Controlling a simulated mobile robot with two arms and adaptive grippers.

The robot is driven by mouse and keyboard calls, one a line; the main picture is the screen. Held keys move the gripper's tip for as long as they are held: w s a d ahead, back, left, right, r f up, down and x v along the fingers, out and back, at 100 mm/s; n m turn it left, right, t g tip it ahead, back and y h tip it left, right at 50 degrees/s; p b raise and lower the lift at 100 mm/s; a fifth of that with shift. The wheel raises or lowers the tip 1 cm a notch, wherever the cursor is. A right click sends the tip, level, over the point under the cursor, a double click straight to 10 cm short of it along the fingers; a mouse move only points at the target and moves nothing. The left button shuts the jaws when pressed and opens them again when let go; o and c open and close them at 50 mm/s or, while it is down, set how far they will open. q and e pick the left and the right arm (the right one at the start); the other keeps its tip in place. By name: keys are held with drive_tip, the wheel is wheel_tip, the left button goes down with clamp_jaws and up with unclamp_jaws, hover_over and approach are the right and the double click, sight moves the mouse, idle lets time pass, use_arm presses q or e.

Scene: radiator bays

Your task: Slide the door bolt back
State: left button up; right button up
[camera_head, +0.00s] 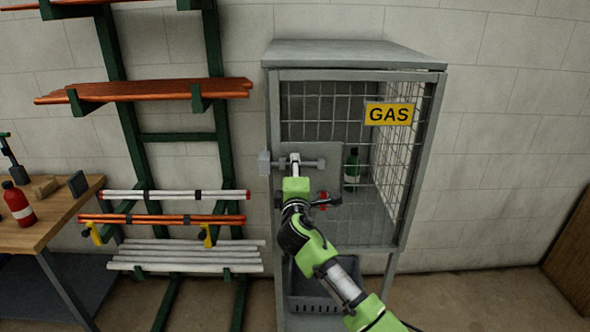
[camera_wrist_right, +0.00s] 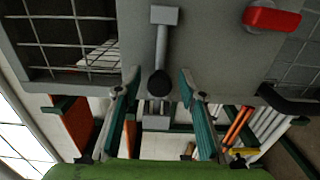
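The bolt (camera_head: 312,164) is a grey bar lying across the door plate of the gas cage (camera_head: 355,57). A pale bracket (camera_head: 264,164) sits at its left end on the frame. In the right wrist view the bolt bar (camera_wrist_right: 162,48) runs down the picture, with a dark round knob (camera_wrist_right: 158,84) standing out towards me. My right gripper (camera_head: 295,164) is in front of the bolt and hides part of it. In the wrist view the right gripper (camera_wrist_right: 159,79) is open, its fingers on either side of the knob with gaps. My left gripper is out of view.
A red handle (camera_head: 324,200) sits on the door just below the bolt. A green bottle (camera_head: 352,169) stands behind the mesh, and a dark crate (camera_head: 313,300) below. A pipe rack (camera_head: 137,136) and a workbench (camera_head: 60,213) are to the left.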

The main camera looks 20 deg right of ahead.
sight(314, 165)
clamp_jaws()
drive_tip(key=d, duration=0.2)
drive_tip(key=s+d+p, duration=0.1)
drive_tip(key=d, duration=0.1)
drive_tip(key=shift+s+d+r, duration=0.1)
drive_tip(key=shift+d, duration=0.3)
drive_tip(key=shift+c, duration=1)
unclamp_jaws()
drive_tip(key=shift+o, duration=1)
drive_tip(key=shift+s+d, duration=0.1)
drive_tip(key=shift+d, duration=0.05)
